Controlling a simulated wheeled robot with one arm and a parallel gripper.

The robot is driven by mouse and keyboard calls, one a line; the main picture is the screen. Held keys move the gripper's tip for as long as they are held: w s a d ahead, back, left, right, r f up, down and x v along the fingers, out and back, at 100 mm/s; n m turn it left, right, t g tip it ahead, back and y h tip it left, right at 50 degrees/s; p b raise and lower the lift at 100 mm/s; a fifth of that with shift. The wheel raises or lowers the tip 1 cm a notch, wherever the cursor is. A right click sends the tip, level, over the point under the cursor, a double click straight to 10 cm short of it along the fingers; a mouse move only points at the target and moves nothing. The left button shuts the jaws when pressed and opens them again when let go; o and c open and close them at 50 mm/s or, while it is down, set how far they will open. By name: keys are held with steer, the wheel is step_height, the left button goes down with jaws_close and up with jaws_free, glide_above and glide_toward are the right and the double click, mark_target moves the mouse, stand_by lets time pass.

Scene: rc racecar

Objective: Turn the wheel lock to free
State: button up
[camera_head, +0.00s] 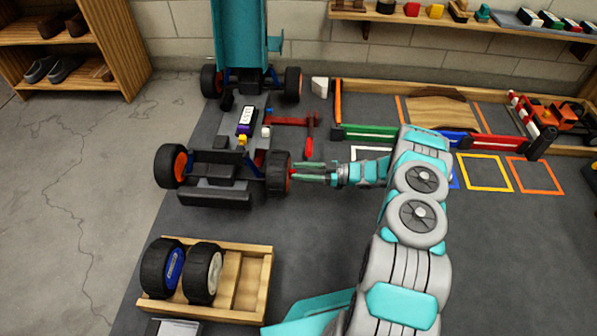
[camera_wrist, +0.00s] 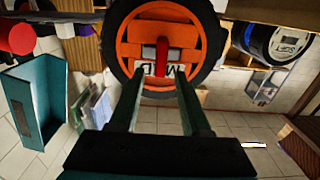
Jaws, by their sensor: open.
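The racecar (camera_head: 215,199) stands on the dark mat with its body shell raised at the rear. Its front wheel (camera_head: 277,180) on the right faces my gripper (camera_head: 308,172). In the wrist view this wheel (camera_wrist: 127,40) has a black tyre and an orange hub. A red wheel lock (camera_wrist: 162,60) stands upright in the picture at the hub's centre. My gripper (camera_wrist: 160,88) is open, with one finger on each side of the lock and gaps still showing. Whether the fingertips touch the hub I cannot tell. A white label behind the lock is partly hidden.
A wooden crate (camera_head: 258,250) at lower left holds two wheels, one blue-hubbed (camera_head: 163,268) and one pale-hubbed (camera_head: 204,273). A red stand (camera_head: 308,140) is close behind my gripper. Coloured outlines and low barriers lie to the right.

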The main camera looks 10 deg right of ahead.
steer(key=shift+w+a, duration=0.15)
steer(key=shift+a, duration=0.25)
steer(key=shift+c, duration=0.3)
jaws_close()
